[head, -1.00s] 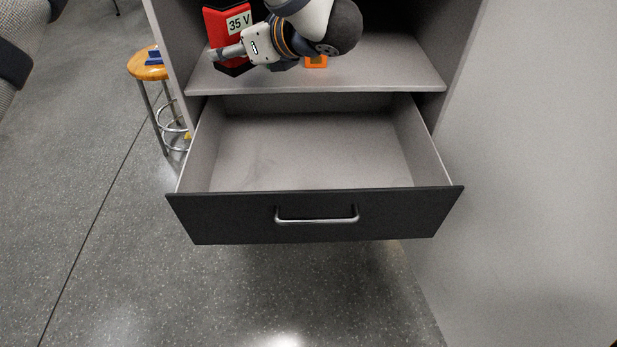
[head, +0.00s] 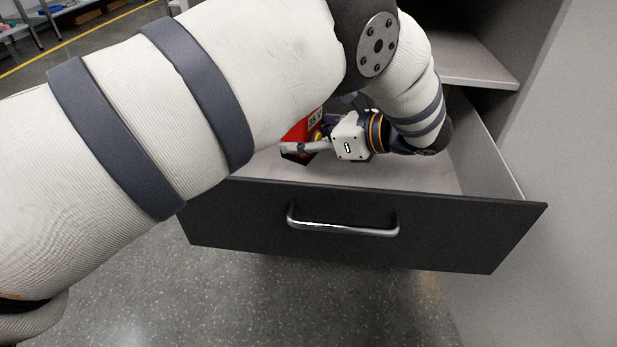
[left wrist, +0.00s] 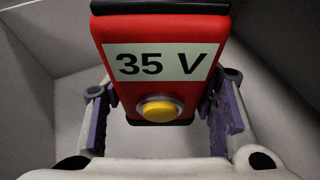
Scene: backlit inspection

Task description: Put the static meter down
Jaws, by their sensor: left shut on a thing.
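The static meter (head: 303,128) is a red block with dark ends and a "35 V" label. It also shows in the left wrist view (left wrist: 160,32), with a yellow button below the label. My left gripper (head: 308,146) is shut on it, with a purple-padded finger at each side in the left wrist view (left wrist: 160,110). In the head view the meter is inside the open drawer's outline, partly hidden by my left arm. I cannot tell whether it touches the drawer floor. My right gripper is not in view.
The open drawer (head: 360,228) has a dark front with a metal handle (head: 343,222). A grey shelf (head: 470,65) lies above and behind it at the right. A grey panel (head: 580,170) stands at the right. The floor in front is clear.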

